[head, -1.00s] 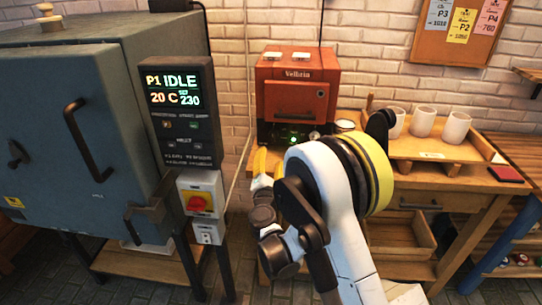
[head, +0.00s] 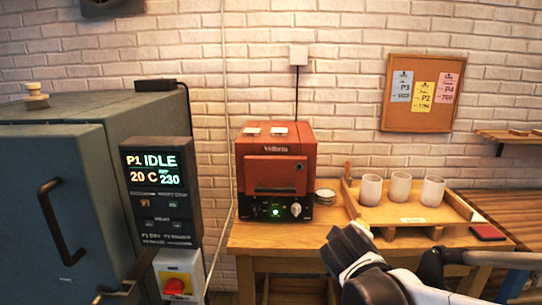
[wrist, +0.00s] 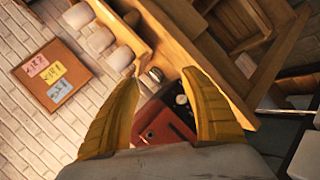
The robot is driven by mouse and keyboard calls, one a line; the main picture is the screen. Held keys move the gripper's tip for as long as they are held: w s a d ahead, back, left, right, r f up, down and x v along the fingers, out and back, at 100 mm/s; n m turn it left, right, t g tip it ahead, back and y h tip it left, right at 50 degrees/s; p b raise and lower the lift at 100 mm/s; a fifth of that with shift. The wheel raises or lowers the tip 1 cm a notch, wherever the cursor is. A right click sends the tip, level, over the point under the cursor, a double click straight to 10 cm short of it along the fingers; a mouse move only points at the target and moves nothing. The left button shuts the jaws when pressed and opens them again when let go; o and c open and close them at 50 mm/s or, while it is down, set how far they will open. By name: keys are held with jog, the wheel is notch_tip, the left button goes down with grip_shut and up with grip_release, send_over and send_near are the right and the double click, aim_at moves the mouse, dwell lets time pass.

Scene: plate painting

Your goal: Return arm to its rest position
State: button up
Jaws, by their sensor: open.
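My arm (head: 375,275) shows at the lower right of the head view, low in front of the wooden table (head: 290,238). Its fingers do not show in the head view. In the wrist view my gripper (wrist: 160,76) has its two yellow fingers spread apart with nothing held between them. Beyond the gap are the small red oven (wrist: 165,120) and a small round dish (wrist: 155,74), both away from the fingers. The wrist view is strongly tilted.
The red oven (head: 274,170) stands on the table beside a wooden tray (head: 455,205) with three white cups (head: 400,188). A blue-grey kiln (head: 50,200) with a panel reading IDLE (head: 155,175) fills the left. A cork board (head: 423,92) hangs behind.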

jog(key=s+f+m+g+y, duration=0.2)
jog(key=s+m, duration=0.2)
jog(key=s, duration=0.7)
jog(key=s+f+m+g+y, duration=0.2)
jog(key=s+f+m, duration=0.1)
jog(key=s, duration=0.7)
jog(key=shift+s+a+m, duration=0.2)
jog(key=shift+s+m, duration=0.15)
jog(key=shift+m, duration=0.55)
